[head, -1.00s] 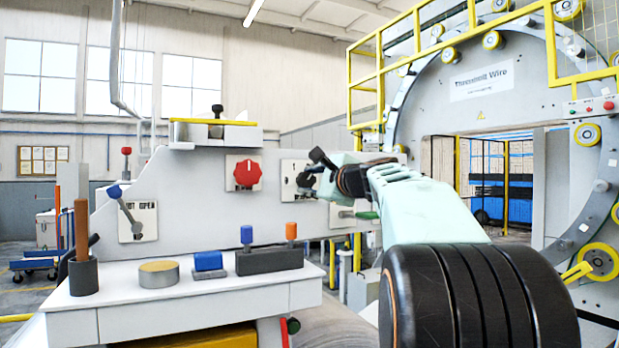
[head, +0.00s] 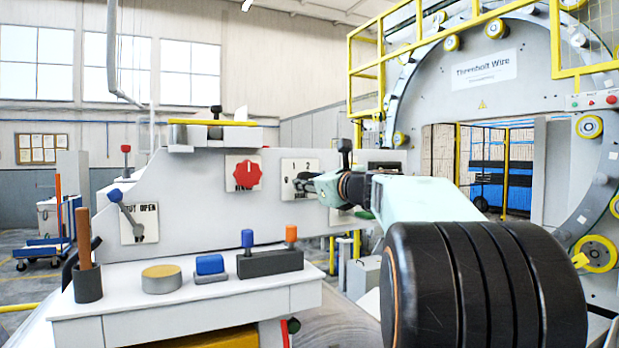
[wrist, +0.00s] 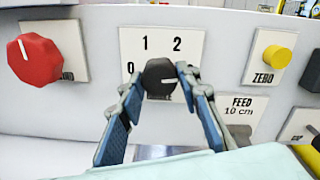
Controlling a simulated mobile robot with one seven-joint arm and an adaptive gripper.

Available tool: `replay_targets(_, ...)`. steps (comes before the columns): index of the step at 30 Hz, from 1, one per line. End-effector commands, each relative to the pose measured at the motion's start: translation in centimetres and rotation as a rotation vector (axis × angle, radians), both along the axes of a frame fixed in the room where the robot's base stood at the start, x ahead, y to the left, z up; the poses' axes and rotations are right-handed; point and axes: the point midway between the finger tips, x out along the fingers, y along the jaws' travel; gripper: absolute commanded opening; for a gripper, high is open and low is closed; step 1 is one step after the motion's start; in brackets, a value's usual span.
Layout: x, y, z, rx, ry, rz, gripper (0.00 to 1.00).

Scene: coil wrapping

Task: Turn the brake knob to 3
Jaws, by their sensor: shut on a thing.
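No 3 shows; the right finger covers that side of the plate, and the word under the knob is mostly hidden. My gripper (wrist: 160,84) is shut on the knob, one blue-padded finger on each side. In the head view my gripper (head: 307,182) reaches the same plate (head: 290,166) from the right and hides most of the knob.
A red knob (wrist: 34,60) is left of the plate. A yellow ZERO button (wrist: 277,57) and a FEED label (wrist: 241,106) are to the right. Below the panel, a white shelf (head: 120,310) holds a tin (head: 161,278) and blue and orange pieces.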

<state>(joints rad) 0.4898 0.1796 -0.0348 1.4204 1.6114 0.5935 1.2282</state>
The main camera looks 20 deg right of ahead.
Motion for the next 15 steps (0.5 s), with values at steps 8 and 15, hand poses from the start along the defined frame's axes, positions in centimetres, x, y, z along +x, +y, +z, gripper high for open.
replay_targets(8, 0.00, -0.01, -0.02, 0.119, 0.005, 0.000, 0.07)
replay_targets(15, 0.00, 0.01, -0.08, 0.154, 0.007, 0.000, 0.07)
